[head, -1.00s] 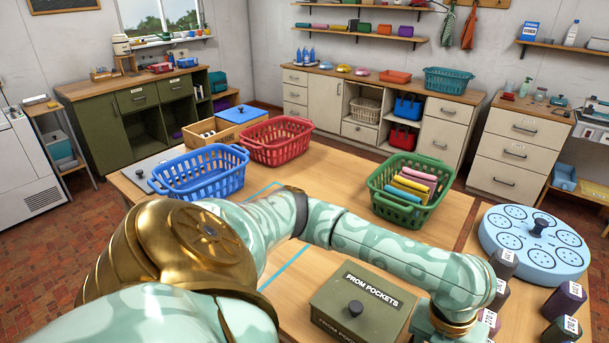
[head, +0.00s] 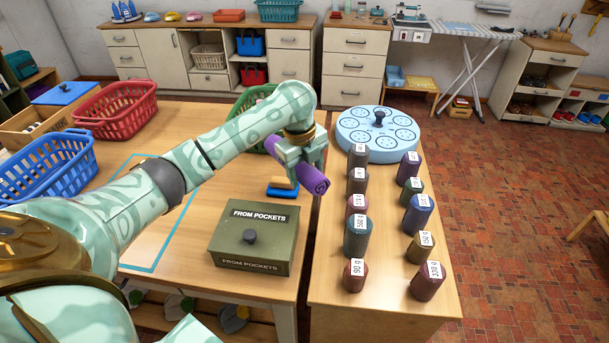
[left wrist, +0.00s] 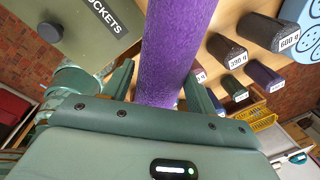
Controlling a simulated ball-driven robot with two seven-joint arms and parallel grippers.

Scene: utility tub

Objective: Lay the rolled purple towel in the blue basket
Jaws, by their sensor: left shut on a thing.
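The rolled purple towel (head: 314,179) is in my left gripper (head: 303,158), held above the table's right edge. In the left wrist view the towel (left wrist: 178,45) runs between the two fingers of the left gripper (left wrist: 163,90), which is shut on it. The blue basket (head: 48,178) stands on the table at the far left of the head view, cut off by the frame edge. It looks empty in the part that shows. My right gripper is not in view.
A red basket (head: 118,112) stands behind the blue one. A green basket (head: 246,104) is partly hidden by my left arm. An olive box (head: 254,240) sits in front, and a blue-based brush (head: 282,190) lies behind it. Several labelled weights (head: 357,238) stand on the right.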

